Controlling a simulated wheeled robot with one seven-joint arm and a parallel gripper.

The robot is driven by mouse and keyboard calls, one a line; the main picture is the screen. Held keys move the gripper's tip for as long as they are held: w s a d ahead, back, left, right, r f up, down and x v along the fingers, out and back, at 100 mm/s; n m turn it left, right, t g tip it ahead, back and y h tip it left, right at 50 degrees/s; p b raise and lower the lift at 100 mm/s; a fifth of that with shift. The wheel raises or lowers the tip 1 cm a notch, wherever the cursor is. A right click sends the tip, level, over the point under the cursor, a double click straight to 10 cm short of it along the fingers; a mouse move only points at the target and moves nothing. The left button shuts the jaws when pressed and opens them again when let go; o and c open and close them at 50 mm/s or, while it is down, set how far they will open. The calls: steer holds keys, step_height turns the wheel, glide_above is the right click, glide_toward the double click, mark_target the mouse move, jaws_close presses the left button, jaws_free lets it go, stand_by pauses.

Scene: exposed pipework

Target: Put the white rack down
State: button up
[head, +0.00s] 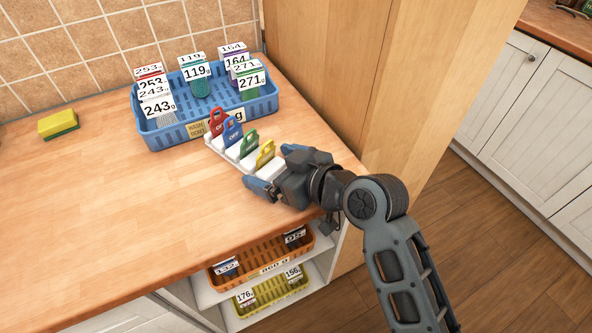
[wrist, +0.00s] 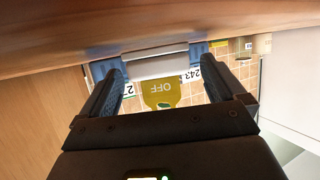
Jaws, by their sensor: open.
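The white rack (head: 227,150) carries a red tag (head: 217,122), a blue tag (head: 232,131), a green tag (head: 249,143) and a yellow tag (head: 265,154). It appears to rest on the wooden counter, in front of the blue basket and near the counter's right edge. My gripper (head: 273,169) is open at the rack's near end, one finger on each side. In the wrist view, the rack's white end (wrist: 157,66) and the yellow OFF tag (wrist: 162,92) show between my open fingers (wrist: 160,78). I cannot tell whether the fingers touch the rack.
The blue basket (head: 170,139) holds several labelled packs against the tiled wall. A yellow sponge (head: 58,124) lies at left. The left counter (head: 80,210) is clear. An orange basket (head: 262,264) and a yellow basket (head: 270,293) sit on shelves below. A wooden panel (head: 335,80) stands at right.

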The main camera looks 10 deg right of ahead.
steer(key=b+v, duration=0.1)
steer(key=v, duration=1)
steer(key=s+d+f+m+t+h, duration=0.1)
steer(key=s+d+f+m+h, duration=0.1)
steer(key=s, duration=0.6)
steer(key=s+d+f+m+t+h, duration=0.1)
steer(key=s+d+f+m+h, duration=0.1)
steer(key=s, duration=0.6)
steer(key=s+d+f+m+t+h, duration=0.1)
steer(key=s+d+f+m+h, duration=0.1)
steer(key=s+d+m+h, duration=0.2)
steer(key=s+d, duration=0.2)
steer(key=s, duration=0.2)
steer(key=shift+s, duration=0.3)
steer(key=shift+t+h, duration=0.3)
steer(key=shift+t, duration=0.3)
steer(key=s+r, duration=0.1)
steer(key=s, duration=0.1)
steer(key=s+r, duration=0.1)
steer(key=s, duration=0.1)
steer(key=s+d+r, duration=0.1)
steer(key=s+r, duration=0.1)
steer(key=shift+s+d, duration=0.15)
steer(key=shift+s, duration=0.15)
steer(key=shift+o, duration=0.3)
steer(key=shift+s+r, duration=0.25)
steer(key=shift+r, duration=0.05)
